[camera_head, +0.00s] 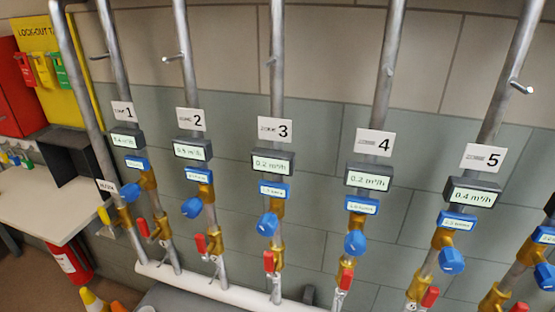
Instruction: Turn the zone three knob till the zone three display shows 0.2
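The zone 3 pipe stands in the middle of the head view with a white "3" plate (275,129). Below the plate, the zone 3 display (273,163) reads 0.2 m³/h. The zone 3 knob (267,224) is blue and round, on a brass valve body under a small blue label (273,190). A red lever (269,262) sits lower on the same pipe. Neither of my grippers shows in this view, and nothing touches the knob.
Similar pipes stand at both sides, with displays for zone 2 (193,149), zone 4 (369,177) and zone 5 (472,192). A white horizontal pipe (215,287) runs low. A table (40,205), red extinguisher (72,264) and yellow-topped cone (91,299) are at left.

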